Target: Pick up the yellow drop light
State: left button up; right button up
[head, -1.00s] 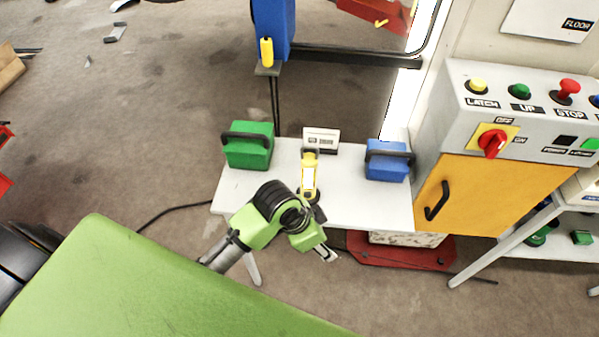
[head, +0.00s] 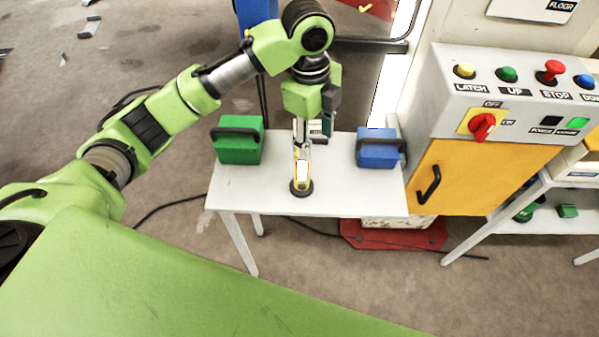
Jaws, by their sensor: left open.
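The yellow drop light (head: 302,168) stands on the white table (head: 345,190), with a dark round base at its lower end. Its upper part is partly hidden by my left gripper. My left gripper (head: 301,144) points down from above at the top of the light. Its fingers are open, and I cannot tell whether they touch the light. My right gripper is not in view.
A green box with a handle (head: 238,143) is on the table's left, and a blue one (head: 379,150) on its right. A control panel (head: 520,95) over an orange cabinet (head: 455,180) stands to the right. The front of the table is clear.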

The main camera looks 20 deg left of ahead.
pick_arm(q)
notch_tip(320, 180, up, 5)
jog(key=m+y, duration=0.1)
send_over(302, 166)
jog(key=w+a, duration=0.1)
jog(key=w, duration=0.1)
jog(key=shift+r, duration=0.1)
jog(key=shift+a, duration=0.1)
notch_tip(302, 166, down, 8)
jog(key=shift+p, duration=0.8)
jog(key=shift+f+p, duration=0.35)
jog(key=shift+f, duration=0.2)
jog(key=f, duration=0.1)
jog(key=f+p, duration=0.1)
jog(key=f, duration=0.2)
jog(key=shift+d+f, duration=0.25)
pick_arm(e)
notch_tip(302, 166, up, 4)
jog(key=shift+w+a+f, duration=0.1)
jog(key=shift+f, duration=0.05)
pick_arm(q)
jog(key=shift+c, duration=0.3)
jog(key=shift+r, duration=0.1)
grip_shut()
